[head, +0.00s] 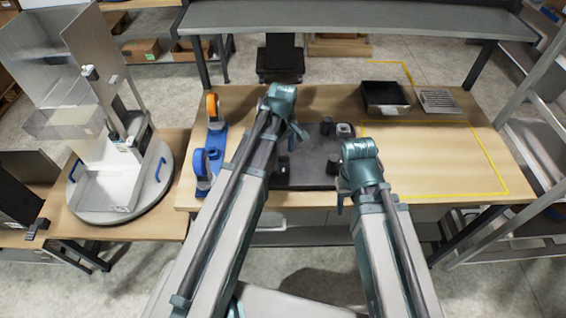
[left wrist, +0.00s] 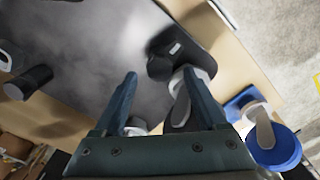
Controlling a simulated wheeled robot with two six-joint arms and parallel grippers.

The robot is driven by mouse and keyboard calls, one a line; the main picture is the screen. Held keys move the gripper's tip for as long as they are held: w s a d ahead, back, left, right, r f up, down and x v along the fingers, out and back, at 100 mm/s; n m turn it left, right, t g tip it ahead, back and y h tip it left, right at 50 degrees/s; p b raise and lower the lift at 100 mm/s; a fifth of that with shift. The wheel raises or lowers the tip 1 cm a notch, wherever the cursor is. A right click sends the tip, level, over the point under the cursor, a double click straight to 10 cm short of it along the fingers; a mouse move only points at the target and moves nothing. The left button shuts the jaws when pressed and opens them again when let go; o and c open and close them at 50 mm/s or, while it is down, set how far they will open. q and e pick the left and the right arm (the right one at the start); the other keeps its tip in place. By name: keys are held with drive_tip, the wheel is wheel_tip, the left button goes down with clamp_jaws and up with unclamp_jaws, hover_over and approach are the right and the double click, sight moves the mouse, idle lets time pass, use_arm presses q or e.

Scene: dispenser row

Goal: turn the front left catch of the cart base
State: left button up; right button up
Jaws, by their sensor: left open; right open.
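The cart base is a dark grey plate (head: 308,174) lying on the table, with black cylinders standing on it. A black upright cylinder (head: 283,166) stands near its front left corner, beside my left arm. In the left wrist view the plate (left wrist: 105,45) shows a black cylinder (left wrist: 160,66) and a grey lever-like piece close by the rounded corner; I cannot tell which part is the catch. My left gripper (left wrist: 158,80) is open above the plate, its right finger overlapping the grey piece; contact is unclear. My right gripper (head: 342,202) is open near the plate's front right.
Blue tape dispensers, one with an orange roll (head: 212,106), stand left of the plate. A black tray (head: 385,108) and a slotted grey box (head: 438,101) stand at the back right. The yellow-outlined area (head: 440,160) is clear. A turntable (head: 95,208) stands far left.

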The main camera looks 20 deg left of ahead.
use_arm(q)
wheel_tip(320, 180, down, 2)
drive_tip(key=shift+b, duration=0.55)
drive_tip(key=shift+c, duration=0.3)
clamp_jaws()
